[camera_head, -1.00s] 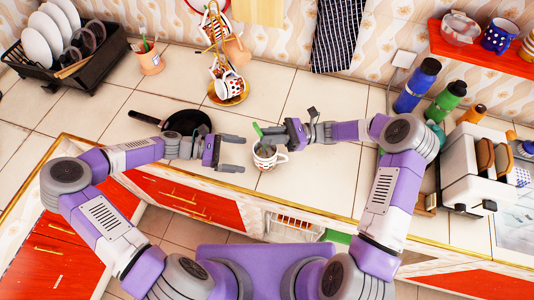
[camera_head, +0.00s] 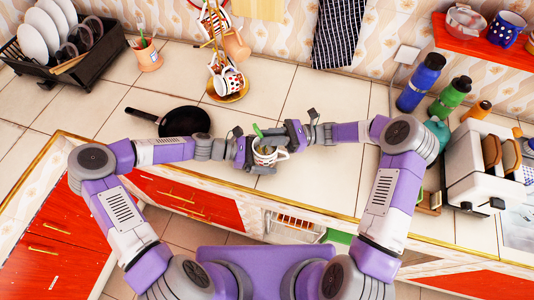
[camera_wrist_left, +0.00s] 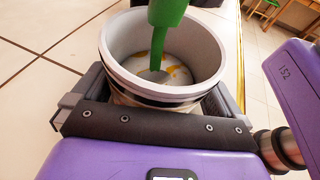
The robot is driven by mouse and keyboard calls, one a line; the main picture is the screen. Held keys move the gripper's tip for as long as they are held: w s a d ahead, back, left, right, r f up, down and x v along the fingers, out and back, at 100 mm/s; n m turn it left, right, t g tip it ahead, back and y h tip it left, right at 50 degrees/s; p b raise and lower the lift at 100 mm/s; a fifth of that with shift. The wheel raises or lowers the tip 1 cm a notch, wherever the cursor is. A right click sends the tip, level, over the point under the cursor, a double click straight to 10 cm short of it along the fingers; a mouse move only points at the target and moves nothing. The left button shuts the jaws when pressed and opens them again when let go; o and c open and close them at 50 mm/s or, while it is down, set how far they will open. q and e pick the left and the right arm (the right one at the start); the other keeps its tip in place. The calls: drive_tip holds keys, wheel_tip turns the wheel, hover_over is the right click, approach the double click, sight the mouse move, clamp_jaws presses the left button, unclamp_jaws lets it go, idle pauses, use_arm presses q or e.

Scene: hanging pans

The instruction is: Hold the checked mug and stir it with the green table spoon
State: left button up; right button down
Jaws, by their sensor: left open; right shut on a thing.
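The checked mug (camera_head: 270,157) stands upright near the counter's front edge, its handle to the right. My left gripper (camera_head: 262,152) is open, with its fingers on either side of the mug. In the left wrist view, the mug (camera_wrist_left: 163,88) sits between the two fingers. The green spoon (camera_head: 257,130) stands in the mug, its handle sticking up. It also shows in the left wrist view (camera_wrist_left: 166,12), its lower end inside the mug. My right gripper (camera_head: 279,133) is shut on the spoon, just above and behind the mug; its grip point is partly hidden.
A black pan (camera_head: 185,121) lies left of the mug. A mug stand (camera_head: 231,92) with hanging mugs is behind it. Bottles (camera_head: 420,83) and a toaster (camera_head: 480,165) stand at the right, a dish rack (camera_head: 85,60) at the far left. The counter (camera_head: 330,180) right of the mug is clear.

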use_arm(q)
drive_tip(key=shift+d, duration=0.15)
drive_tip(key=shift+c, duration=0.3)
drive_tip(key=c, duration=0.8)
idle(0.4)
